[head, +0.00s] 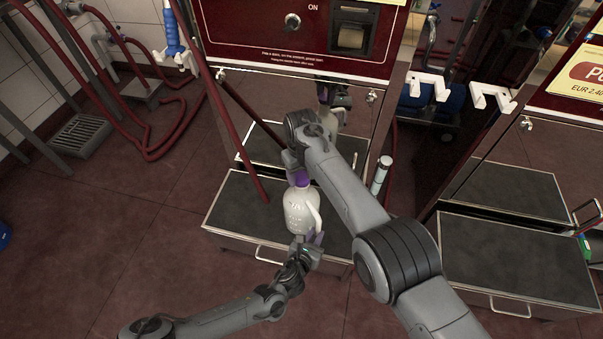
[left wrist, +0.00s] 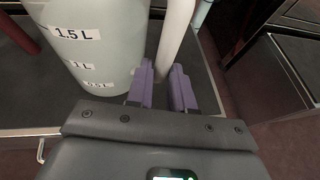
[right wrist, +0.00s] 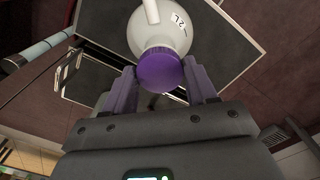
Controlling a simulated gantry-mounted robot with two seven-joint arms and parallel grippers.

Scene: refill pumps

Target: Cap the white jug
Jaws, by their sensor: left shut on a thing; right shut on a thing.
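The white jug (head: 297,213) stands upright on the dark shelf of the middle pump. Its volume labels show in the left wrist view (left wrist: 88,45). The purple cap (right wrist: 160,70) sits at the jug's mouth, level with it and looking in line with the neck. I cannot tell how tightly it is seated. My right gripper (head: 297,176) is shut on the cap from above, one finger on each side. My left gripper (left wrist: 163,68) is shut on the jug's handle (left wrist: 177,32), low at the jug's front right. The right forearm hides part of the shelf.
The pump shelf (head: 238,213) has free room left of the jug. A slim bottle-like cylinder (head: 381,174) stands at the pump's right edge. A red hose (head: 232,125) hangs on the left. Another pump's shelf (head: 515,255) is empty on the right.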

